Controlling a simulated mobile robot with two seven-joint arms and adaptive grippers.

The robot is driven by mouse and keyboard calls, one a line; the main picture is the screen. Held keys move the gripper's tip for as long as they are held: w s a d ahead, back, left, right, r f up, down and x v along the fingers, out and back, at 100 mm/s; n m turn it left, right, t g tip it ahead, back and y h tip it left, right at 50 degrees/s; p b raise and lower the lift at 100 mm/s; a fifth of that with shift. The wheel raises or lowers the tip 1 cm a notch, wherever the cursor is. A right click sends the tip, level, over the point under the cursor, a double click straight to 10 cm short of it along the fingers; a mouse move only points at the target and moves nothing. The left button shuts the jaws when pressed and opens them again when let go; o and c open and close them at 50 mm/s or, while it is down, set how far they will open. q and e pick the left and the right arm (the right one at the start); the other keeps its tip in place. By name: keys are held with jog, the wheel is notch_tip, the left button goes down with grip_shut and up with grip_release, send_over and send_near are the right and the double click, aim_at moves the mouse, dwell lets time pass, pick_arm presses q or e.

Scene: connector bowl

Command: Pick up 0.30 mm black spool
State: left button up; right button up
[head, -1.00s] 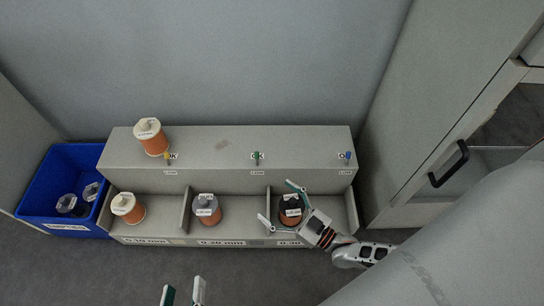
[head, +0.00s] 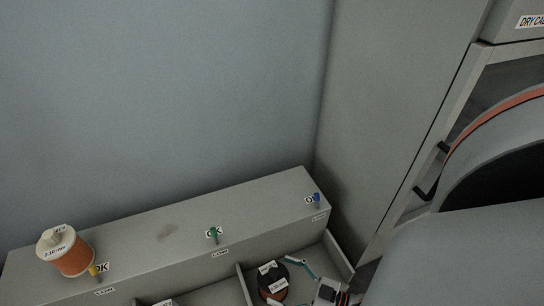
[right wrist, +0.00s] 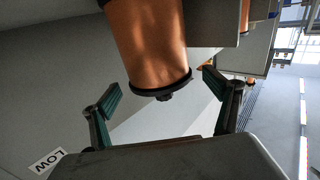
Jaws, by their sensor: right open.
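The black-topped spool with copper-coloured winding (head: 272,280) stands in the right-hand compartment of the grey rack (head: 180,256), near the bottom edge of the head view. My right gripper (head: 287,283) is at it, with one finger visible along its right side; the other finger is mostly cut off. In the right wrist view the spool's copper winding (right wrist: 150,42) and dark flange fill the top middle. The right gripper (right wrist: 162,92) is open there, with its two green-padded fingers on either side of the spool and visible gaps. My left gripper is out of view.
A white-topped orange spool (head: 67,252) stands on the rack's upper ledge at left. Yellow, green (head: 213,233) and blue (head: 316,197) pegs sit along that ledge. Compartment dividers flank the black spool. A cabinet with dark handles (head: 428,185) stands at right.

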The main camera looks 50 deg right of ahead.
jog(key=shift+x, duration=1.4)
jog(key=c, duration=2.1)
jog(key=shift+c, duration=0.5)
jog(key=shift+w+r, duration=0.1)
jog(key=shift+r, duration=0.05)
